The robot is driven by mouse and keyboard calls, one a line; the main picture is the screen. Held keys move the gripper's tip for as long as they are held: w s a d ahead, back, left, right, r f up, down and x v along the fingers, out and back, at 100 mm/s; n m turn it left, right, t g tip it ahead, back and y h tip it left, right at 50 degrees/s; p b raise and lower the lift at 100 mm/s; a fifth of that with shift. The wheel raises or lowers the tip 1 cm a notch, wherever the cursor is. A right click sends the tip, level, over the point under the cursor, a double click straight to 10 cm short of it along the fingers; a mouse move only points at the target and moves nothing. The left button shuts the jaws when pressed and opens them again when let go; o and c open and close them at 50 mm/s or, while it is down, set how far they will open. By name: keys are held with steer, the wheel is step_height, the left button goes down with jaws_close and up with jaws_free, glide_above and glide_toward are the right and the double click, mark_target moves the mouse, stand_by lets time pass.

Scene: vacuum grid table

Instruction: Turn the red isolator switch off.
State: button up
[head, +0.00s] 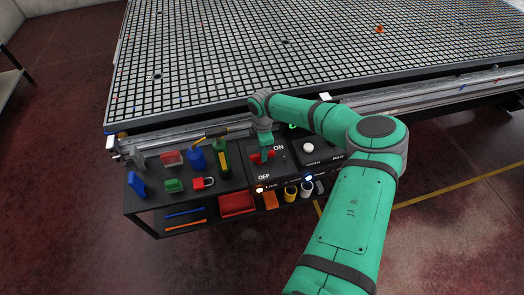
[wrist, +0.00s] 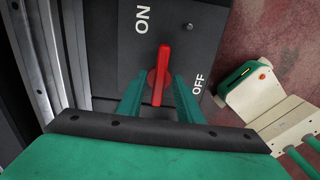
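The red isolator switch (head: 256,157) sits on a dark panel at the table's front, marked ON at the upper right and OFF at the lower left in the head view. In the wrist view its red handle (wrist: 160,76) stands roughly upright in the picture, its top end towards ON, with OFF to its right. My gripper (wrist: 158,84) is open, with one green finger on each side of the handle. Whether either finger touches it, I cannot tell. In the head view my gripper (head: 265,146) partly covers the switch.
A white knob (head: 308,147) is on the panel to the right. A shelf (head: 150,213) at the left holds a green-yellow bottle (head: 221,158), a red padlock (head: 203,183) and a red tray (head: 237,204). The large grid table (head: 230,70) lies behind.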

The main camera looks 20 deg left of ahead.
steer(key=shift+f, duration=0.15)
steer(key=shift+w, duration=0.1)
jaws_close()
